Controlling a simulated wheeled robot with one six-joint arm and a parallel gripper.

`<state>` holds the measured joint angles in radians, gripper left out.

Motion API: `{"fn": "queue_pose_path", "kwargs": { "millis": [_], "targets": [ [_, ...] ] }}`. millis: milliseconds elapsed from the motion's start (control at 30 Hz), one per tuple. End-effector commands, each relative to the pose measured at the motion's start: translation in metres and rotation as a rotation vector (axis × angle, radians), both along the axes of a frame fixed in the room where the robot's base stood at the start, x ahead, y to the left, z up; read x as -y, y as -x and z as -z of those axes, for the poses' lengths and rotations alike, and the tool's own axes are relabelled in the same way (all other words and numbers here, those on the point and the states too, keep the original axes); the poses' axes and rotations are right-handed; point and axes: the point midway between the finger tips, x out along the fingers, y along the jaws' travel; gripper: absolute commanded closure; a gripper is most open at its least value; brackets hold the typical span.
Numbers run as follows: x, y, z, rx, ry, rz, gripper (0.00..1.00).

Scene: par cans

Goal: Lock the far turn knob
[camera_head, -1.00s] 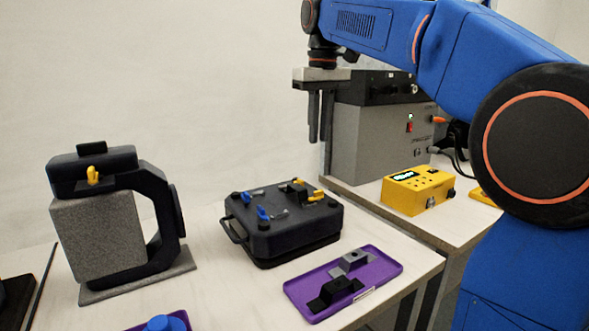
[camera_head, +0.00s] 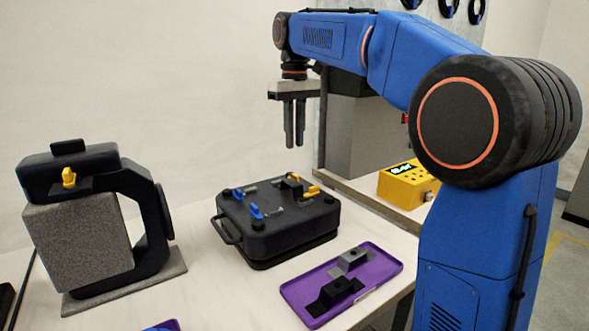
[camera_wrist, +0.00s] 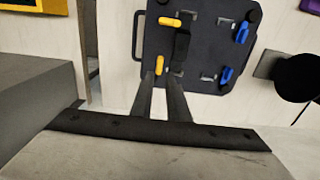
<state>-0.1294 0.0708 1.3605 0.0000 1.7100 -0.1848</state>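A black case (camera_head: 277,232) stands on the table with two blue knobs, a nearer one (camera_head: 256,212) and a farther one (camera_head: 225,194), on its left side. Two yellow knobs, a nearer one (camera_head: 313,191) and a farther one (camera_head: 292,177), are on its right side. In the wrist view, the far yellow knob (camera_wrist: 160,65) points along the picture's height and the near yellow knob (camera_wrist: 170,21) lies across it. My gripper (camera_head: 294,145) points down above the case's far side, open and empty. In the wrist view its fingertips (camera_wrist: 158,76) appear beside the far yellow knob; contact cannot be told.
A grey block in a dark clamp (camera_head: 145,225) with another yellow knob stands at left. A purple tray (camera_head: 375,280) with two brackets lies at front right. A yellow box (camera_head: 402,185) and grey equipment (camera_head: 352,135) stand behind right.

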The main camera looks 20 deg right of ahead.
Motion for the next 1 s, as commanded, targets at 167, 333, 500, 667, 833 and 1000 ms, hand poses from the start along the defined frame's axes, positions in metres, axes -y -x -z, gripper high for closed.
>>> {"fn": "queue_pose_path", "kwargs": {
  "millis": [167,333,500,667,833,1000],
  "targets": [
    [0.000,0.001,0.033,-0.003,0.000,0.000,0.85],
    [0.000,0.001,0.061,-0.003,0.001,0.000,0.85],
    [0.000,0.000,0.081,-0.001,0.000,0.000,0.85],
    [0.000,0.000,0.091,-0.001,0.000,0.000,0.85],
    [0.000,0.000,0.093,0.000,0.000,0.000,0.85],
    [0.000,0.000,0.093,0.000,0.000,0.000,0.90]
  ]
}}
